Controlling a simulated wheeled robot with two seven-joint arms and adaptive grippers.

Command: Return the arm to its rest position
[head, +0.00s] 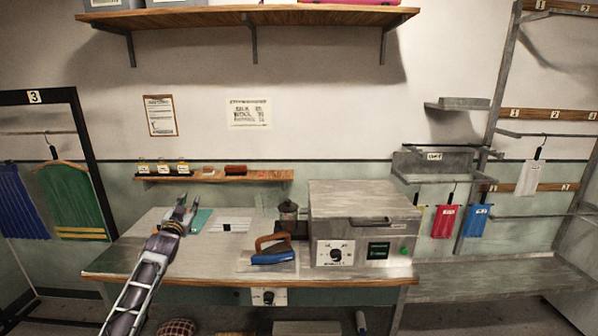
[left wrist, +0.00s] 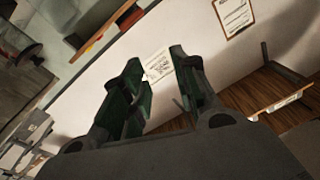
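My left arm (head: 144,280) reaches up from the lower left of the head view, over the left part of the workbench. My left gripper (head: 181,208) is at its end, in front of the wall and the small shelf. In the left wrist view the two dark green finger pads of this gripper (left wrist: 158,85) stand apart with nothing between them. Behind them show the wall and a printed sheet (left wrist: 158,65). My right arm and right gripper are not in view.
The workbench (head: 130,262) holds a teal item (head: 201,221), a blue-based iron (head: 272,255) and a grey box-like machine (head: 362,215). A small wooden shelf (head: 255,176) with little jars is behind the gripper. Racks with hanging cloths stand at both sides.

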